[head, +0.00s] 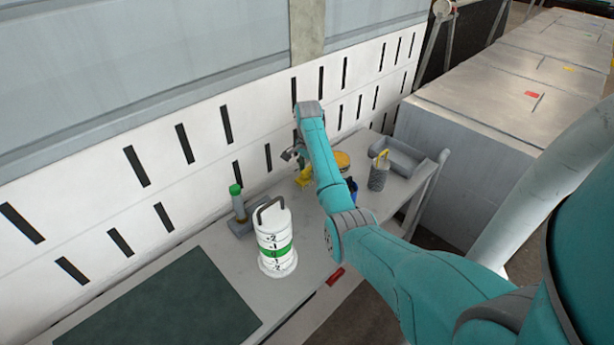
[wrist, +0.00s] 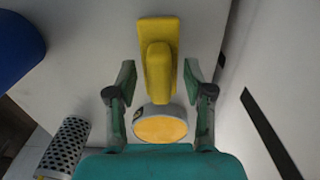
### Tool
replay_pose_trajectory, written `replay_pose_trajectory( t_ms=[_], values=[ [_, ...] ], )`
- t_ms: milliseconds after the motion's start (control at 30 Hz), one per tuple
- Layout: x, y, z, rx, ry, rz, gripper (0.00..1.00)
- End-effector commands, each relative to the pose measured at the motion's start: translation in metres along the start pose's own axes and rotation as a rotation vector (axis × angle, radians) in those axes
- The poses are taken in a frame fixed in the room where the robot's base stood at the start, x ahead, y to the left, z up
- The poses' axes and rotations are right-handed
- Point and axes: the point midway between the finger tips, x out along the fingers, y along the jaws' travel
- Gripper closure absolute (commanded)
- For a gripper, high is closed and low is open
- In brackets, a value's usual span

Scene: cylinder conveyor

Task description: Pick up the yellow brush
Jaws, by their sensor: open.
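The yellow brush (wrist: 157,60) lies in the upper middle of the wrist view, a flat yellow base with a raised handle. Part of it also shows in the head view (head: 304,178) below my gripper, beside my arm. My gripper (wrist: 158,82) is open, with one finger on each side of the brush's near end in the picture. I see nothing held between the fingers, and the height gap to the brush is hard to tell. In the head view my gripper (head: 293,155) is small and partly hidden by my arm.
A round tin with an orange-yellow top (wrist: 160,127) sits close to the brush. A perforated metal holder (wrist: 65,147) and a blue object (wrist: 18,48) stand to the left. The slotted white wall (head: 205,160) rises behind the bench. A white-green canister (head: 276,240) stands nearer.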

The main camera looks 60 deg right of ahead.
Motion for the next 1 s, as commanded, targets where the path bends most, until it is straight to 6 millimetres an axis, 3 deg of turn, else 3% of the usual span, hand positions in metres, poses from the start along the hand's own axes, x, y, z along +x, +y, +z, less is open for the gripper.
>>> replay_pose_trajectory(
  t_ms=[233,467,800,1000],
  values=[
    [0.003,0.001,0.001,0.001,0.001,-0.002,0.48],
    [0.004,0.001,0.001,0.0,0.001,-0.001,1.0],
    [0.002,0.001,0.0,0.0,0.0,-0.001,1.0],
    [-0.023,-0.007,-0.004,-0.004,0.002,-0.004,1.0]
  ],
)
